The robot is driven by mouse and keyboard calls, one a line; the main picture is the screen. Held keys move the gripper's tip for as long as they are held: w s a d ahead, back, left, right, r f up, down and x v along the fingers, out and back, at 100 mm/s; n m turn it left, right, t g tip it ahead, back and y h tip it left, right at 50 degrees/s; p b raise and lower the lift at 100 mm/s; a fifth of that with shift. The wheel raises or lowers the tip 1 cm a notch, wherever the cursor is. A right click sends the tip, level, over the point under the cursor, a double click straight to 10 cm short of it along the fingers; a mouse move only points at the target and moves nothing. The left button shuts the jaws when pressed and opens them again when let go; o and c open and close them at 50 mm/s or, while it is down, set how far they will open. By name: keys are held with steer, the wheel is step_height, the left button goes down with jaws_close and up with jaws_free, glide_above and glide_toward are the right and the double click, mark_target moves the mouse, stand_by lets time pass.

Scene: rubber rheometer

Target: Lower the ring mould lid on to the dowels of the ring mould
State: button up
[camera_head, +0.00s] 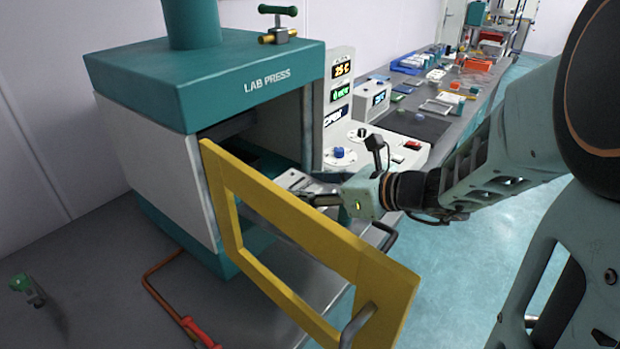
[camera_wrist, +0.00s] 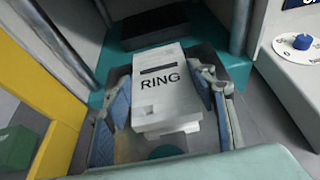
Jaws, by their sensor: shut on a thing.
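The ring mould lid (camera_wrist: 158,98), a pale plate marked RING with a dark slot, lies between the two blue-padded fingers of my gripper (camera_wrist: 161,78) in the wrist view. My gripper is shut on it. A stepped pale block (camera_wrist: 168,129) shows at the lid's near edge; I cannot tell whether it belongs to the lid or to the mould. In the head view my gripper (camera_head: 318,197) reaches into the press opening, with the pale plate (camera_head: 293,180) at its tips. No dowels show, and any gap under the lid is hidden.
The teal lab press (camera_head: 210,80) surrounds the lid, with metal columns (camera_wrist: 240,28) on either side. Its yellow-framed door (camera_head: 290,285) stands open beside my arm. A control panel (camera_head: 342,150) is to the right. A dark block (camera_wrist: 157,25) lies behind the lid.

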steer(key=shift+f, duration=0.25)
steer(key=o, duration=1.5)
steer(key=v, duration=1.2)
steer(key=shift+r, duration=0.1)
steer(key=shift+a, duration=0.1)
